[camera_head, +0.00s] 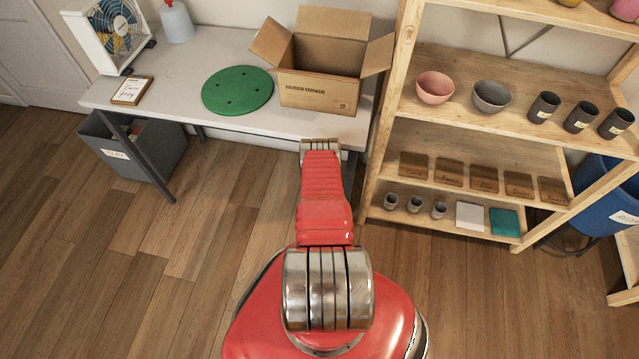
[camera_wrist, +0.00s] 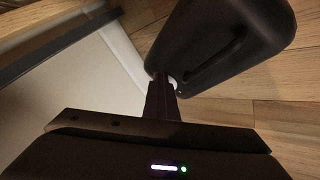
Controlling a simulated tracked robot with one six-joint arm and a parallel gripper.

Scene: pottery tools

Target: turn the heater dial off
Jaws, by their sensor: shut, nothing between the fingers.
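I cannot make out a heater or its dial for certain in either view. In the wrist view, a dark, rounded box-like body (camera_wrist: 215,40) with a curved ridge on its side is at the upper right, over the wood floor. I cannot tell whether it is the heater, and no dial shows on it. My gripper (camera_wrist: 162,82) shows in the wrist view, shut and empty, its tips close to the lower left corner of that dark body in the picture. I cannot tell whether they touch. In the head view my arm hides the gripper.
A white table (camera_head: 185,75) holds a fan (camera_head: 115,35), a green disc (camera_head: 237,91) and an open cardboard box (camera_head: 318,88). A grey bin (camera_head: 160,150) stands under its left end. A wooden shelf (camera_head: 470,122) with pottery stands right. The floor at left is clear.

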